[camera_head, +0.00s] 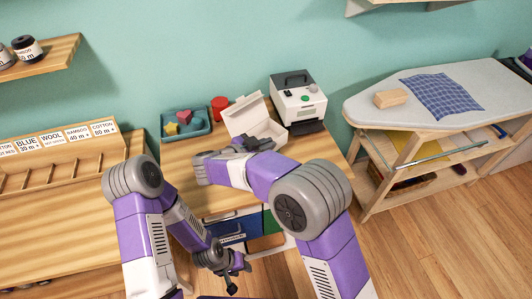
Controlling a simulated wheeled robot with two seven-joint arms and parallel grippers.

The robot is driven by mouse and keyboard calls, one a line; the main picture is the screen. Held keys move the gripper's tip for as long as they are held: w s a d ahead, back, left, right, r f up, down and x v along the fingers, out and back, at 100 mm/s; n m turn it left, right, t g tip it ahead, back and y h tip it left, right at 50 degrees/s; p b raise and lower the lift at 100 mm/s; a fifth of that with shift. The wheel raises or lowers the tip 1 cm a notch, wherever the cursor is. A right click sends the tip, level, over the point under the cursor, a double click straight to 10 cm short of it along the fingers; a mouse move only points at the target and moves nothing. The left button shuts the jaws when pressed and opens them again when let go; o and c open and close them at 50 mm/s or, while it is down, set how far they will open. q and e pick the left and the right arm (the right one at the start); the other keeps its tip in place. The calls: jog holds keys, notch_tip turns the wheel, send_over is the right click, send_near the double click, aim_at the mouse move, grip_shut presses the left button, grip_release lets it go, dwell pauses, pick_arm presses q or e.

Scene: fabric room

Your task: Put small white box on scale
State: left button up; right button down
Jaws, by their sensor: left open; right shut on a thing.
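A white and dark grey device (299,104) with a top handle and a green button stands just behind and right of the box. It may be the scale, but I cannot tell for sure. My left gripper (236,272) is open and empty, low in front of the table's drawers.
A teal tray (206,128) with coloured shapes and a red cylinder (220,104) stand left of the box. An ironing board (350,105) with blue cloth (444,95) and a wooden block (391,98) is on the right. A labelled rack (60,160) is on the left.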

notch_tip(320, 180, down, 4)
jog(key=shift+r, duration=0.2)
jog(key=shift+b, duration=0.3)
jog(key=shift+f+b, duration=0.15)
jog(key=shift+b, duration=0.15)
jog(key=c, duration=1.3)
grip_release()
